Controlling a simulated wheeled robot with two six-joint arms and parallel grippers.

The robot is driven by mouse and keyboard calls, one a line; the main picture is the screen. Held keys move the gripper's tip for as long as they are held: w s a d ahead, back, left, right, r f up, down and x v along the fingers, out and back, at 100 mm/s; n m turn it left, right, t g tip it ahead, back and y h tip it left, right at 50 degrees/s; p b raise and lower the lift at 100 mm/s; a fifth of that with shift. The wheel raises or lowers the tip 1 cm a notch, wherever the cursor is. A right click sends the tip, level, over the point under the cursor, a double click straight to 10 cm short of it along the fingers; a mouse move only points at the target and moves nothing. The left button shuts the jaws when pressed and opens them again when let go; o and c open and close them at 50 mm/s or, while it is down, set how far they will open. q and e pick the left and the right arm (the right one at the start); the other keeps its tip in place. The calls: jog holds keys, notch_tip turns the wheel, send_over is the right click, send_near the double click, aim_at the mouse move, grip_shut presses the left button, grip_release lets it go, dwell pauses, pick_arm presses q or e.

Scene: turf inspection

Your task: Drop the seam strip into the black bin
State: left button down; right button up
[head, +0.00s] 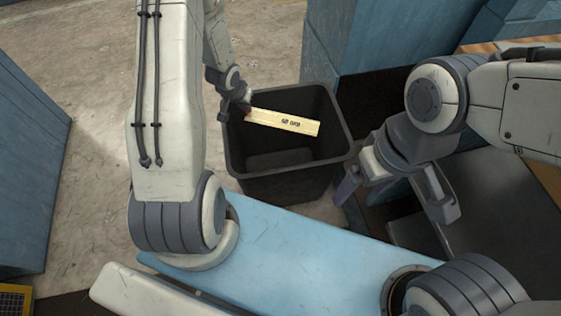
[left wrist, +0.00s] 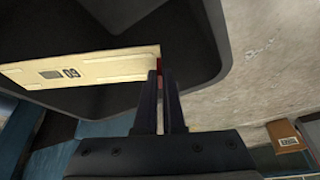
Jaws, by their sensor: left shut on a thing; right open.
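The seam strip (head: 286,122) is a flat pale-yellow piece with dark printing. It shows large in the left wrist view (left wrist: 85,68). My left gripper (head: 240,112) is shut on one end of it, and the fingers also show in the left wrist view (left wrist: 160,80). The black bin (head: 290,185) stands on the floor, and in the head view the strip lies across its open mouth. I cannot tell exactly how high the strip is relative to the rim. My right gripper (head: 398,202) is open and empty, to the right of the bin.
A blue cabinet (head: 330,40) stands behind the bin on the right. Another blue block (head: 30,170) stands at the far left. Concrete floor (head: 110,110) is open left of the bin. A brown box with a label (left wrist: 285,135) shows in the left wrist view.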

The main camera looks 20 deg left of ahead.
pick_arm(q)
jog(key=shift+f, duration=0.35)
jog(key=shift+r, duration=0.1)
jog(key=c, duration=0.9)
grip_release()
jog(key=shift+c, duration=0.2)
jog(key=p+v, duration=0.5)
jog(key=v, duration=0.5)
jog(key=shift+r, duration=0.3)
jog(key=shift+s, duration=0.1)
